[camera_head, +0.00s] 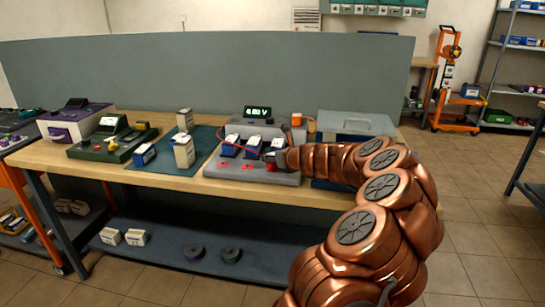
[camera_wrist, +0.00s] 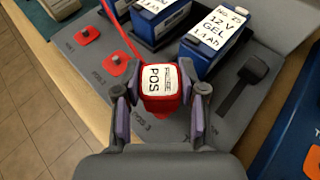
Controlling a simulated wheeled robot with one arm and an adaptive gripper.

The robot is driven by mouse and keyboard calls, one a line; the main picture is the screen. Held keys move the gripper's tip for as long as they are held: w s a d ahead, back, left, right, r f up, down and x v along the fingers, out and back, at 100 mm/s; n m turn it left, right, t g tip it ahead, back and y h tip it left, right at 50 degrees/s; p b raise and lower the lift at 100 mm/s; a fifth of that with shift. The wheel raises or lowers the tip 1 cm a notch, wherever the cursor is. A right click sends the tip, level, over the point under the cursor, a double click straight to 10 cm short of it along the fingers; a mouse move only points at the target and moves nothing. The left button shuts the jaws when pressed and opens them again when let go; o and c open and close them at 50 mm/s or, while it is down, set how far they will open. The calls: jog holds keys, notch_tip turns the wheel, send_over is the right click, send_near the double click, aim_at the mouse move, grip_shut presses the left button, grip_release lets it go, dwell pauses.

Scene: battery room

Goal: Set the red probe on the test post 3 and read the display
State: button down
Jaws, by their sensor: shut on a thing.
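My gripper (camera_wrist: 161,95) is shut on the red probe (camera_wrist: 160,82), a red block with a white POS label, in the wrist view. A red lead runs up from it. The probe is over the front of the grey tester (camera_head: 240,175), near printed lettering that looks like post 3. That post is hidden under the probe, so I cannot tell whether they touch. Two red posts (camera_wrist: 87,35) (camera_wrist: 116,65) show to the left. In the head view my gripper (camera_head: 280,160) is at the tester's right front. The lit display (camera_head: 257,112) shows a reading in V, its digits too small to be sure.
Blue batteries stand in the tester behind the probe, one labelled 12 V GEL (camera_wrist: 216,35). A grey-lidded case (camera_head: 355,124) stands right of the tester. Boxed batteries (camera_head: 184,150) stand on the mat to the left.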

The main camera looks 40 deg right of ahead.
jog(key=shift+f+b, duration=0.3)
jog(key=shift+f, duration=0.35)
jog(key=c, duration=0.9)
grip_release()
jog(key=shift+c, duration=0.2)
jog(key=shift+p+v, duration=0.8)
jog(key=shift+v, duration=0.75)
jog(key=p+v, duration=0.3)
jog(key=v, duration=0.5)
